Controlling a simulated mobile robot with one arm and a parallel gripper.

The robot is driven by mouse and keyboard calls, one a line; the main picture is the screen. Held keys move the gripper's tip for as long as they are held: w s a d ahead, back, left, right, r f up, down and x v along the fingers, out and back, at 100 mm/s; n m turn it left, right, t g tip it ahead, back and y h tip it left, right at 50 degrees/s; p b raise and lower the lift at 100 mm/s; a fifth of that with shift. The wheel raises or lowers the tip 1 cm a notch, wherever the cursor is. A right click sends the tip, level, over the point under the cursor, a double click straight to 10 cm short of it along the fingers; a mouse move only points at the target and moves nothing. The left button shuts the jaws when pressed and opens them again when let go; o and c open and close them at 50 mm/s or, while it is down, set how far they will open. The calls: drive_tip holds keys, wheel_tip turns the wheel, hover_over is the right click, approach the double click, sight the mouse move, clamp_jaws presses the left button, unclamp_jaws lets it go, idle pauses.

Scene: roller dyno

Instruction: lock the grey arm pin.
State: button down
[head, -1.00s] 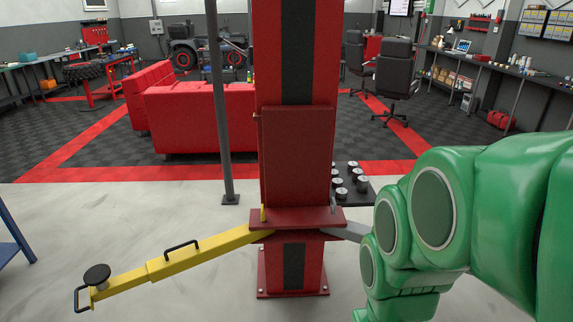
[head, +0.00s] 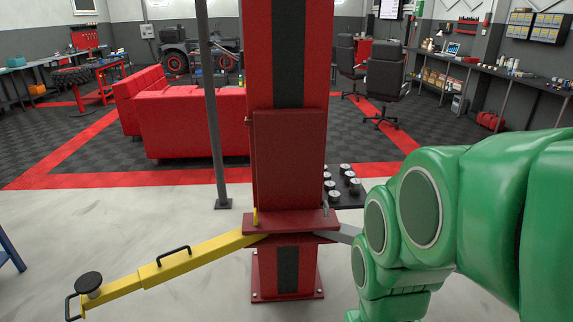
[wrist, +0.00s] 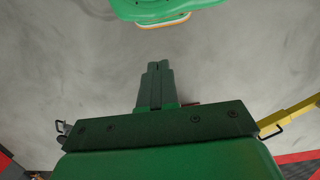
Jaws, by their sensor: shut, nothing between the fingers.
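The grey pin (head: 325,209) stands upright at the right end of the red lift carriage (head: 290,222), seen small in the head view. How far it is seated cannot be told. The grey arm (head: 340,235) runs out to the right below it and goes behind my green arm. My gripper (wrist: 155,68) points away in the wrist view, its two fingers together with nothing between them, over pale floor. The pin is not recognisable in the wrist view. My gripper is hidden behind my arm in the head view.
A yellow arm (head: 200,249) with a round pad (head: 88,283) reaches left from the carriage; a yellow pin (head: 256,217) stands at its root. The red post (head: 288,165) rises in the middle. A dark tray of round pads (head: 350,200) lies behind it. A grey pole (head: 215,130) stands left.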

drive_tip(key=w+d+r+t+y, duration=0.1)
drive_tip(key=w+r, duration=0.2)
drive_tip(key=w, duration=1.7)
drive_tip(key=w+d+r+t, duration=0.1)
drive_tip(key=w+r, duration=0.1)
drive_tip(key=w, duration=1.8)
drive_tip(key=w+d+f+t, duration=0.1)
drive_tip(key=w+d+f, duration=0.2)
drive_tip(key=w, duration=0.7)
drive_tip(key=w+d+f+t, duration=0.1)
drive_tip(key=w+d+f, duration=0.2)
drive_tip(key=w+f, duration=0.3)
drive_tip(key=w+d+f+t, duration=0.1)
drive_tip(key=w+d+f, duration=0.3)
drive_tip(key=w, duration=1.2)
drive_tip(key=shift+f, duration=0.85)
drive_tip(key=shift+f, duration=0.15)
drive_tip(key=shift+s+x, duration=0.15)
drive_tip(key=shift+x, duration=3.25)
drive_tip(key=shift+s+x, duration=0.15)
drive_tip(key=shift+x, duration=3.25)
drive_tip(key=shift+a, duration=0.1)
